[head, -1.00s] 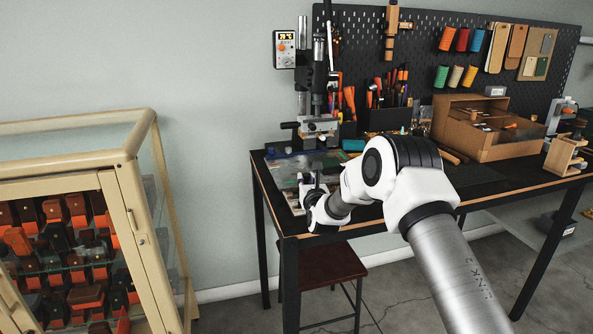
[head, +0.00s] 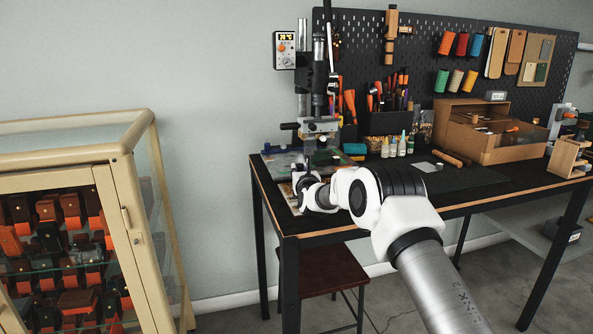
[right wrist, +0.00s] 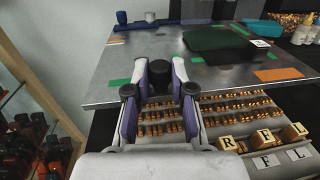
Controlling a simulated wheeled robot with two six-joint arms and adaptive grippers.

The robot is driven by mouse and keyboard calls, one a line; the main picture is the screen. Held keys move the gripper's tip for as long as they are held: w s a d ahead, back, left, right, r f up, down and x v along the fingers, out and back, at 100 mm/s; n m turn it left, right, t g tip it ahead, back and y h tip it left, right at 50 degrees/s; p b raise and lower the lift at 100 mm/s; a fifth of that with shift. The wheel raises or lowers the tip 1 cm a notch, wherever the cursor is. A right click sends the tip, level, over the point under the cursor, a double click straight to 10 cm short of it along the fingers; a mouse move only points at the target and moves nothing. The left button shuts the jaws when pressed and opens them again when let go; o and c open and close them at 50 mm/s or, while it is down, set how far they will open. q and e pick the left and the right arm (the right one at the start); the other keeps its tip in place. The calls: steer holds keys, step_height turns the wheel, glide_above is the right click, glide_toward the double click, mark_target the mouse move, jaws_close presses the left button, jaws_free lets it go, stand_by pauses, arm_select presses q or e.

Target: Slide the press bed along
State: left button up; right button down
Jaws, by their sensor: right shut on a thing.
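The press bed is a flat grey metal plate (right wrist: 112,78) with green and orange tape patches and a dark green piece (right wrist: 215,38) on it. In the head view the bed (head: 279,160) lies at the left end of the workbench, below the stamping press (head: 319,75). My right gripper (right wrist: 160,75) has its purple-padded fingers shut on a black knob (right wrist: 161,78) at the bed's near edge. In the head view my right gripper (head: 300,177) is at the bed's front and hides part of it. My left gripper is not in view.
Rows of brass stamps (right wrist: 170,122) and letter blocks (right wrist: 262,138) lie just below the bed's near edge. A glass cabinet (head: 134,215) stands at the left, and a stool (head: 330,270) by the bench. Bottles (head: 393,148) and a wooden box (head: 487,135) stand farther right.

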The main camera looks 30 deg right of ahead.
steer(key=shift+w+d+r+b, duration=0.15)
steer(key=shift+w+b, duration=0.25)
steer(key=shift+w, duration=0.2)
steer(key=shift+b+x, duration=0.4)
steer(key=shift+x, duration=0.9)
steer(key=shift+w+r+b, duration=0.1)
steer(key=shift+w+b, duration=0.05)
steer(key=shift+b, duration=0.55)
steer(key=c, duration=0.9)
jaws_free()
steer(key=shift+a, duration=0.25)
